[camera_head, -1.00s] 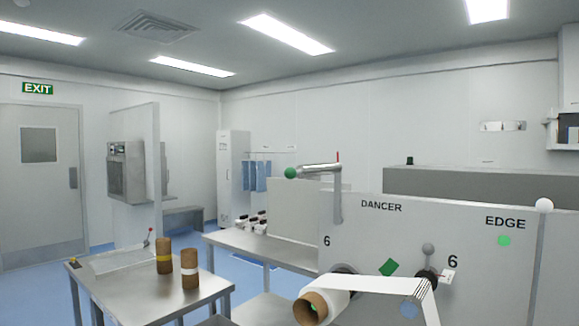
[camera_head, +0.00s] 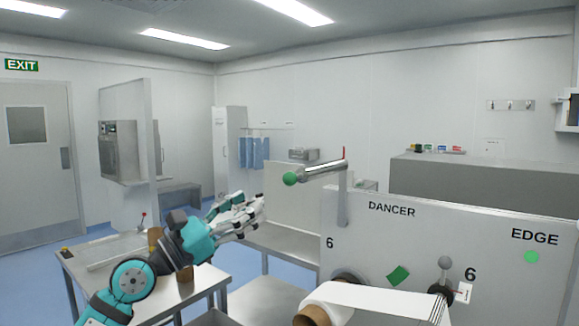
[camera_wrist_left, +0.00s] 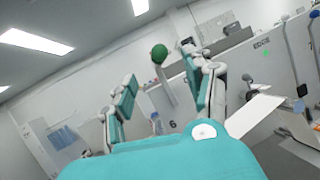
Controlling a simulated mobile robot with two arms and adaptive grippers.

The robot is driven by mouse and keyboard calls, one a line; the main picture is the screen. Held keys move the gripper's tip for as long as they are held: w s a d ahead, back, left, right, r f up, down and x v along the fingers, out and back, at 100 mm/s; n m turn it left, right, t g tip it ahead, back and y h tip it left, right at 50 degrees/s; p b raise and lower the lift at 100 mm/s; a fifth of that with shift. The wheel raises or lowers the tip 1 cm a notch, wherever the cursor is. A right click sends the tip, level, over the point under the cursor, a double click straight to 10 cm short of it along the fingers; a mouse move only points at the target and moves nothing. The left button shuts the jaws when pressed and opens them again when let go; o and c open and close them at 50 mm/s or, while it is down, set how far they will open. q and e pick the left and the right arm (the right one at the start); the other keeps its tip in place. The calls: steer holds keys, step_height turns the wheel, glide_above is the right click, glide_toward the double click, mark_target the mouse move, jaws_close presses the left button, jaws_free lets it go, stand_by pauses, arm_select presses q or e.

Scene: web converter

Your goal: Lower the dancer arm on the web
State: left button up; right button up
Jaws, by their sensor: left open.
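The dancer arm (camera_head: 320,171) is a metal bar with a green ball (camera_head: 290,179) on its left end. It sits raised at the top of an upright bracket (camera_head: 343,205) on the grey machine panel marked DANCER. The white web (camera_head: 385,300) runs from a roll at the lower front. My left gripper (camera_head: 250,210) is left of the green ball and a little lower, apart from it. In the left wrist view the open teal fingers (camera_wrist_left: 160,98) spread, with the green ball (camera_wrist_left: 159,53) beyond and above them. My right gripper is not in view.
A steel table (camera_head: 205,282) with brown cores stands at the lower left, partly hidden by my arm. A grey knob (camera_head: 445,263) and a green diamond (camera_head: 399,275) are on the panel. Open space lies between my gripper and the ball.

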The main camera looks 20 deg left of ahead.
mark_target(284, 180)
arm_select(q)
steer(key=p+x, duration=0.4)
steer(key=x, duration=0.6)
steer(key=shift+w+r, duration=0.15)
steer(key=shift+w, duration=0.15)
steer(key=shift+x, duration=0.75)
steer(key=shift+w+d, duration=0.1)
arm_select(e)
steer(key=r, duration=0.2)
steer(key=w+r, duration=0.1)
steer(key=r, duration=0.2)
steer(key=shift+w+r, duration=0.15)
arm_select(q)
steer(key=shift+c, duration=0.2)
jaws_close()
steer(key=shift+f, duration=0.25)
steer(key=shift+d, duration=0.1)
